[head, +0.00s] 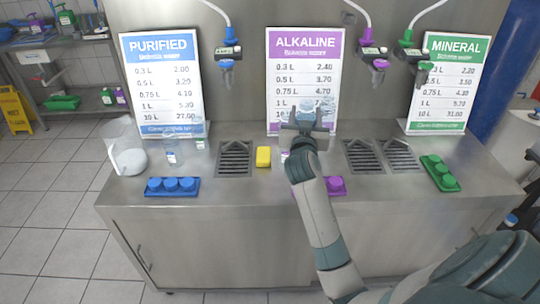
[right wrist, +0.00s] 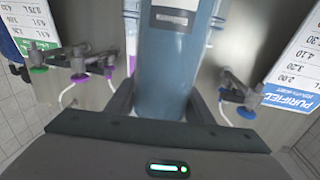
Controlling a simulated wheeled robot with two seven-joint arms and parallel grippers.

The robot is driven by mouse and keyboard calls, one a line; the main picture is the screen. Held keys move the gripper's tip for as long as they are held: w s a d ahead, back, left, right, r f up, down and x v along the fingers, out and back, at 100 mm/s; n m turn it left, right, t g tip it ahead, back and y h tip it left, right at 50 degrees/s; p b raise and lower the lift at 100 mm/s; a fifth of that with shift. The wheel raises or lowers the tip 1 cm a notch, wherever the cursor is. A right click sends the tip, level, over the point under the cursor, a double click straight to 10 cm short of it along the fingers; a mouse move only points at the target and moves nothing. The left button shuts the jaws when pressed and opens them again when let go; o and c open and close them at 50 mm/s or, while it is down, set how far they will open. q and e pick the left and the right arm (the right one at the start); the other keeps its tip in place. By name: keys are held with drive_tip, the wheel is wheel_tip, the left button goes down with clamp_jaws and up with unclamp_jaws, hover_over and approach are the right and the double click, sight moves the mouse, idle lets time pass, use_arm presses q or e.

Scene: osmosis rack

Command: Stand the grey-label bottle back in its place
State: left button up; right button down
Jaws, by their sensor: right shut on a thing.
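My right gripper (head: 304,134) is over the middle of the counter, in front of the ALKALINE sign. It is shut on a clear bluish bottle (head: 318,106), which shows just beyond it. In the right wrist view the same bottle (right wrist: 165,70) fills the space between the fingers, with part of a greyish-white label (right wrist: 174,16) at the top edge. The gripper hides much of the bottle in the head view. A clear bottle (head: 173,152) with a small pale label stands on the counter at the left. My left gripper is not in view.
Blue caps (head: 172,187), purple caps (head: 335,186) and green caps (head: 440,173) sit in holders along the front. Dispensing taps (head: 376,62) hang above the counter.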

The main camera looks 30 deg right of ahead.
drive_tip(key=w+a+f+p, duration=0.1)
drive_tip(key=w+a+f, duration=0.5)
drive_tip(key=a, duration=0.2)
drive_tip(key=shift+a+p, duration=0.2)
drive_tip(key=shift+p, duration=0.2)
wheel_tip(320, 180, down, 4)
drive_tip(key=shift+f+p, duration=0.1)
drive_tip(key=shift+p, duration=0.4)
drive_tip(key=c, duration=0.9)
unclamp_jaws()
drive_tip(key=shift+f, duration=0.1)
